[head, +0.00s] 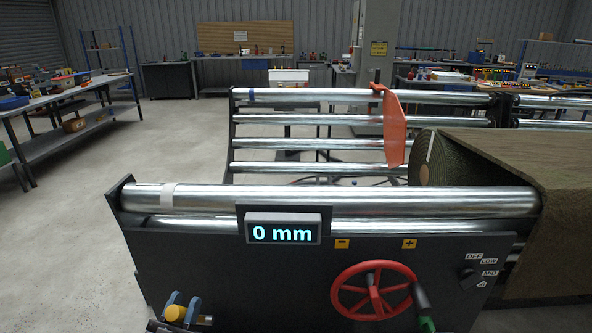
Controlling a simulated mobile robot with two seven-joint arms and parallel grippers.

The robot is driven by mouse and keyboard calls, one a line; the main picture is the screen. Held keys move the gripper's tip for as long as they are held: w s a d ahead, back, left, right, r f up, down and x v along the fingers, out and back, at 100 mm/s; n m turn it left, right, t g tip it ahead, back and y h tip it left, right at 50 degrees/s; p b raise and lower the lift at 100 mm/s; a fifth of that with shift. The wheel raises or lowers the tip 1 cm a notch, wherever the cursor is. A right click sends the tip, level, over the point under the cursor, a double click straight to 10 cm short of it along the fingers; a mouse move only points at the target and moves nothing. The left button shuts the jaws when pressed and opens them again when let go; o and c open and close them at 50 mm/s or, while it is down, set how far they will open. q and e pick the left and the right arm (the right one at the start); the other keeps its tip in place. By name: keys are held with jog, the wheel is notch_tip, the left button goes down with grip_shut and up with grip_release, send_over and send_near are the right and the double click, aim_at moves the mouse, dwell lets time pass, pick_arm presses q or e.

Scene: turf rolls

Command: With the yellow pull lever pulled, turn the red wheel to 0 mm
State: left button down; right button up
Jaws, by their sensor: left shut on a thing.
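The red wheel (374,291) is on the front of the dark machine panel, at the lower right of the head view. The display (283,232) above and left of the wheel reads 0 mm. The yellow pull lever (175,313) shows as a round yellow knob at the lower left. My left gripper (183,304), with blue fingers, is shut on it; the lower part is cut off by the frame.
A roller frame (320,144) stands behind the panel, with a red-orange guide plate (394,128) on it. A turf roll (432,160) lies at the right. A selector knob (470,279) is right of the wheel. Open floor lies at the left, before a workbench (70,100).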

pick_arm(q)
jog(key=shift+a+f, duration=0.1)
dwell(0.7)
jog(key=c, duration=0.7)
grip_release()
